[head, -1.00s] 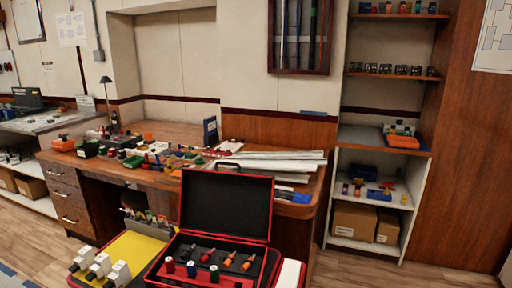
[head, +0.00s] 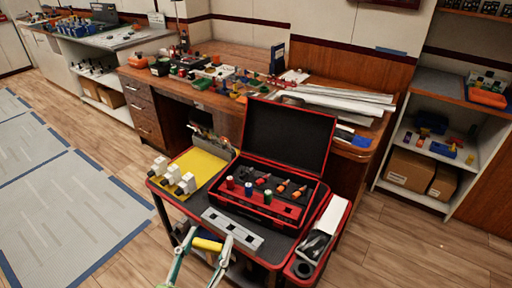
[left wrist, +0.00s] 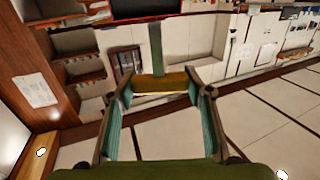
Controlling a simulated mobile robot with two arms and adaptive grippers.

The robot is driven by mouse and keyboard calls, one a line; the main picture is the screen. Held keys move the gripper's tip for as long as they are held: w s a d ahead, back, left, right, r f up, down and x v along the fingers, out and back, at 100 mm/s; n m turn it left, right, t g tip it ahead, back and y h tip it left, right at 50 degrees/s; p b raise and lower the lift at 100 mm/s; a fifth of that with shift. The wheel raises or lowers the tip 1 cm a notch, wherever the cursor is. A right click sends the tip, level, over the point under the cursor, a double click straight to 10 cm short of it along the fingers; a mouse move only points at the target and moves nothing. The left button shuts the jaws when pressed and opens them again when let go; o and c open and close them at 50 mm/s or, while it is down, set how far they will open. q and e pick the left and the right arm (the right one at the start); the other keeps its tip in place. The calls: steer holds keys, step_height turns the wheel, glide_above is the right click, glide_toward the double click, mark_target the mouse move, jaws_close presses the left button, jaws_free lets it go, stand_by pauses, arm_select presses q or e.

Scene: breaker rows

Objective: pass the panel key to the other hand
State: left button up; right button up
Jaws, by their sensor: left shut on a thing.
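The panel key is a yellow bar with a dark grey-green shaft. Its yellow part (head: 207,244) shows in the head view between the fingertips of my left gripper (head: 208,246), in front of the cart's near edge. In the left wrist view my left gripper (left wrist: 163,88) is shut on the yellow bar of the panel key (left wrist: 160,83), and the shaft points away from the gripper. My right gripper is in neither current view.
A cart (head: 190,207) carries an open red-and-black case (head: 331,130) with several coloured tools, a yellow pad (head: 205,167), white blocks and a grey slotted bar (head: 232,232). A cluttered desk (head: 215,107) stands behind. Open floor (head: 105,165) lies left.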

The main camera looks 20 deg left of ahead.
arm_select(q)
steer(key=w+d+r+m+g+h, duration=0.2)
steer(key=w+d+m+g+h, duration=0.2)
steer(key=d+h, duration=0.4)
steer(key=w+d+r+m+g+h, duration=0.3)
steer(key=w+d+m+g+h, duration=0.1)
steer(key=d+m+h, duration=0.4)
steer(key=shift+d+m+g, duration=0.3)
steer(key=shift+d+g, duration=0.15)
steer(key=shift+g, duration=0.45)
arm_select(e)
steer(key=shift+c, duration=0.5)
